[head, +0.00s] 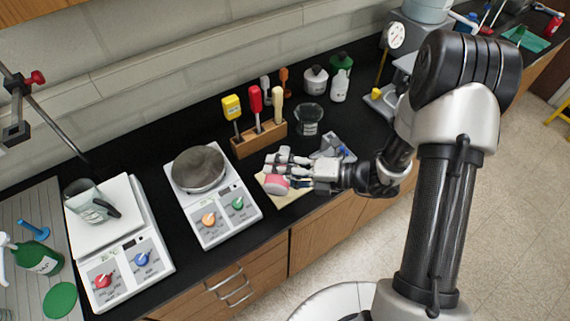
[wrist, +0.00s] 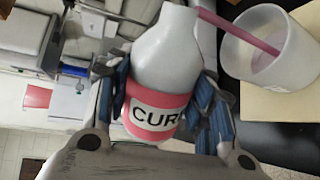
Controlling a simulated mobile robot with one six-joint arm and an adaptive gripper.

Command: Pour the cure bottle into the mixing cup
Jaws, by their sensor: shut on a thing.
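The cure bottle (wrist: 166,62) is white with a pink label reading "CUR". My gripper (head: 290,172) is shut on it, with blue finger pads on both sides in the wrist view. The bottle appears tipped well over, its mouth at the top edge of the wrist view. The mixing cup (wrist: 240,68), pale and translucent, stands at the upper right with pinkish contents. A straight pink streak (wrist: 240,32) runs from beside the bottle mouth into the cup. It looks like a stream, but a stick cannot be ruled out. In the head view my gripper largely hides the cup.
A cream pad (head: 297,200) lies under my gripper. A tool rack (head: 258,138), a glass beaker (head: 308,119) and several bottles stand behind. A scale with a round pan (head: 199,169) and another with a jug (head: 92,200) stand to the left.

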